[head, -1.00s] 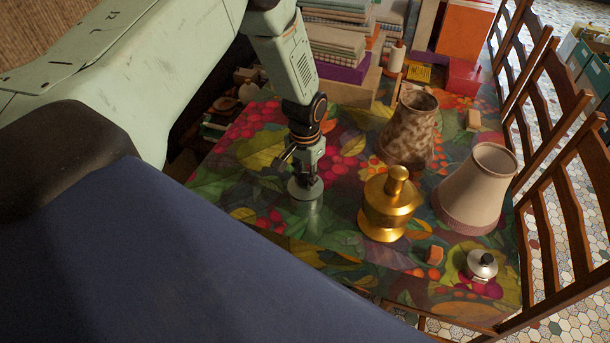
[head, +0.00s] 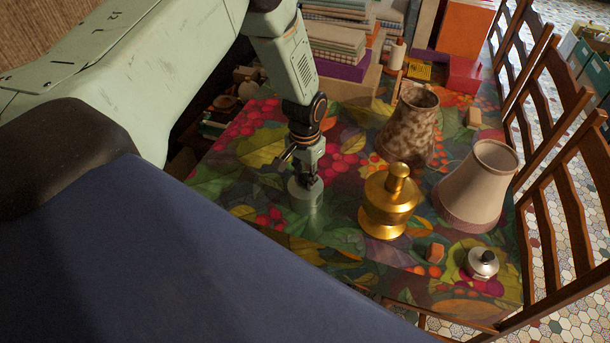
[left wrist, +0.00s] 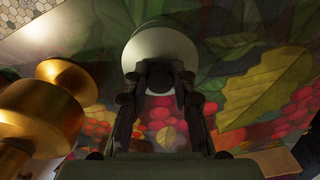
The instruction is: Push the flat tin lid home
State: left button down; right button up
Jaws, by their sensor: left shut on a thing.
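The pale grey-green tin (head: 306,203) stands upright on the patterned tablecloth, left of the brass pot. Its flat round lid (head: 297,186) is at the top of the tin, below my left gripper (head: 308,174). In the left wrist view the lid (left wrist: 161,48) shows as a pale disc in front of my left gripper's fingers (left wrist: 160,80), which are shut on it. The fingers cover part of the lid. I cannot tell whether the lid sits fully down on the rim. My right gripper is not in view.
The brass pot (head: 388,206) stands close to the right of the tin. Books (head: 338,45) stack behind. Cloth in front of the tin is clear.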

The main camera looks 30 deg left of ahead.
pick_arm(q)
jog(key=c, duration=1)
grip_release()
jog(key=shift+f, duration=0.1)
jog(key=shift+r+p, duration=2.2)
jog(key=shift+r, duration=0.4)
jog(key=shift+r, duration=0.15)
notch_tip(320, 180, up, 12)
jog(key=shift+f, duration=0.2)
jog(key=shift+s, duration=0.1)
